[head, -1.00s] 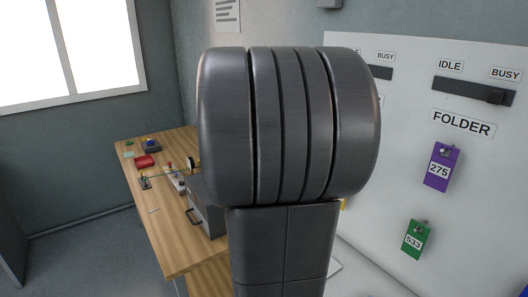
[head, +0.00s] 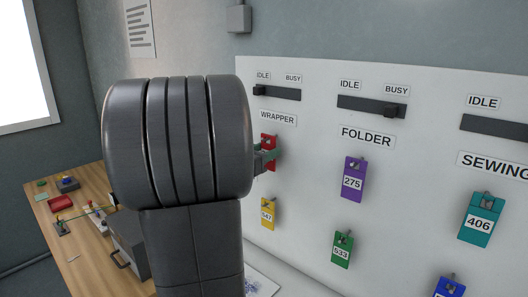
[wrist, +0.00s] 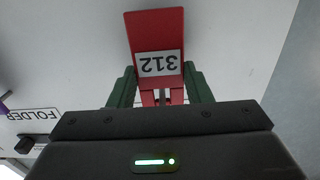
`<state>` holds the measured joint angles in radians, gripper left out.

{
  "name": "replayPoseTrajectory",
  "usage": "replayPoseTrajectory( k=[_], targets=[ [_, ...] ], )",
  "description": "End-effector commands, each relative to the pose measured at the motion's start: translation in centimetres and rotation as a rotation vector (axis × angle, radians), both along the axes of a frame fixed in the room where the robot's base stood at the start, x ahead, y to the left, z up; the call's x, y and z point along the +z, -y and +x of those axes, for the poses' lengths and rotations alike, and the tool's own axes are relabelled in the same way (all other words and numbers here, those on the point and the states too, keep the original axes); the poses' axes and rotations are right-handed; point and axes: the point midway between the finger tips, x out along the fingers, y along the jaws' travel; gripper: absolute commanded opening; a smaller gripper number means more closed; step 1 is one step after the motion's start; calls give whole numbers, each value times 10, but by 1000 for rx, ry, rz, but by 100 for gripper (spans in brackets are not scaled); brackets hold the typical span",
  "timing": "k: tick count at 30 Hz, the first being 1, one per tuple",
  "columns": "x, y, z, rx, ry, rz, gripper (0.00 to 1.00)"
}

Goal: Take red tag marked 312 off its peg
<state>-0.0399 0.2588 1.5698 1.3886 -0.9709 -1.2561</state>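The red tag marked 312 (wrist: 155,30) fills the upper middle of the wrist view, its number upside down. The two green fingers of my gripper (wrist: 160,80) stand on either side of it, close along its edges. Whether they press on it or stand slightly apart is not clear. In the head view the red tag (head: 268,142) hangs on the board under the WRAPPER label, partly covered by my gripper (head: 268,157) and wrist. Its peg is not clearly visible there.
A purple tag 275 (head: 353,180) and a green tag 533 (head: 342,250) hang to the right. A yellow tag 547 (head: 267,214) hangs below, and a teal tag 406 (head: 478,218) farther right. Sliders (head: 372,106) run above. A wooden table (head: 85,235) stands at left.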

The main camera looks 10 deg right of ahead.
Motion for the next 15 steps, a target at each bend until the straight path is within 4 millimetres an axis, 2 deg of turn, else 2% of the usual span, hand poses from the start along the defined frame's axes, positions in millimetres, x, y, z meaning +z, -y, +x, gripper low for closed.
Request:
replayPoseTrajectory(
  k=[15],
  targets=[
    [5,0,0,0,0,0,23]
  ],
)
